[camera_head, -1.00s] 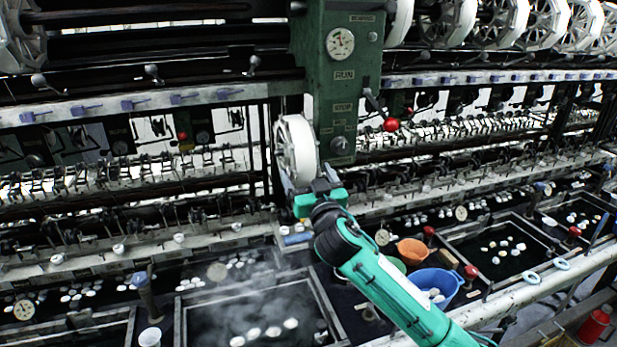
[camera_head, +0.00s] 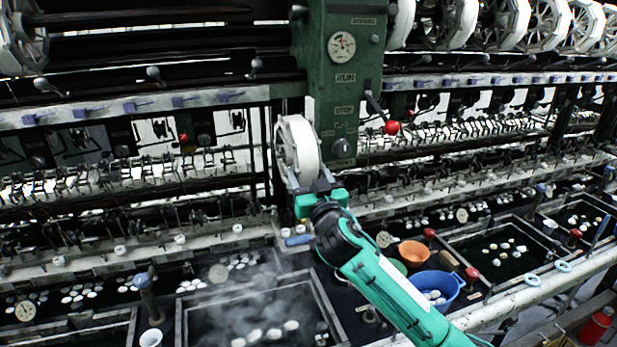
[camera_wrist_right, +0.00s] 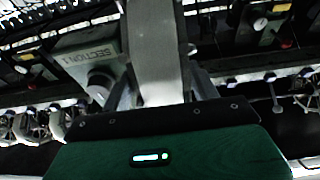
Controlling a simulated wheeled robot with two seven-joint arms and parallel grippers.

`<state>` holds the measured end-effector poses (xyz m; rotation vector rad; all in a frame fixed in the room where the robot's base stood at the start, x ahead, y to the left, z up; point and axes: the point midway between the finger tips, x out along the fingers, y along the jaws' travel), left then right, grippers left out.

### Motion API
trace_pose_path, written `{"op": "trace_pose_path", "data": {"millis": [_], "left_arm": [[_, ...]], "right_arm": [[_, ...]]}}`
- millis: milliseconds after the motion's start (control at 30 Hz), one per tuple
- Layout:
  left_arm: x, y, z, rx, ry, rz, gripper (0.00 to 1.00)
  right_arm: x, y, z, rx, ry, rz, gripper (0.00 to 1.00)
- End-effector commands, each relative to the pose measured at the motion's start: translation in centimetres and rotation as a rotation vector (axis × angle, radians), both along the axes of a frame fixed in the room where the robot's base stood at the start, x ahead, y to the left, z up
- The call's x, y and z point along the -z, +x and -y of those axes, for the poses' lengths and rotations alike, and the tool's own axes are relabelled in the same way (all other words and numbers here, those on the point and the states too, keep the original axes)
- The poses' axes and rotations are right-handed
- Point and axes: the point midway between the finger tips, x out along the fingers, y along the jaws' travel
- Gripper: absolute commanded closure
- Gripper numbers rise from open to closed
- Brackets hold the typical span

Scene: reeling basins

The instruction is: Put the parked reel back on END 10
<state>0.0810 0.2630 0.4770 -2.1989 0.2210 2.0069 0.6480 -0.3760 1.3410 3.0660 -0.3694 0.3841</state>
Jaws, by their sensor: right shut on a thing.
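The white reel (camera_head: 298,150) stands upright in the middle of the head view, in front of the green machine column. My right gripper (camera_head: 315,186) is at the reel's lower edge and is shut on it. In the right wrist view the reel's pale rim (camera_wrist_right: 156,50) rises from between the fingers and hides part of the scene behind. The arm comes in from the lower right. My left gripper is in neither view. I cannot read an END 10 label in these frames.
The green column (camera_head: 343,85) with gauge and red-knobbed lever (camera_head: 391,127) stands close to the reel. White reels (camera_head: 515,22) line the upper right. Basins with cocoons (camera_head: 262,325), a blue bowl (camera_head: 436,287) and an orange bowl (camera_head: 413,252) lie below.

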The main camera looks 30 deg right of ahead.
Motion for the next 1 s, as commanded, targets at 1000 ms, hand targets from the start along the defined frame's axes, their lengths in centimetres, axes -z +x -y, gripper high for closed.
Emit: {"op": "trace_pose_path", "data": {"millis": [1000], "left_arm": [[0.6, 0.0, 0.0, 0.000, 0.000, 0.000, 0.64]], "right_arm": [[-0.2, 1.5, -6.3, -0.001, 0.004, 0.003, 0.67]]}}
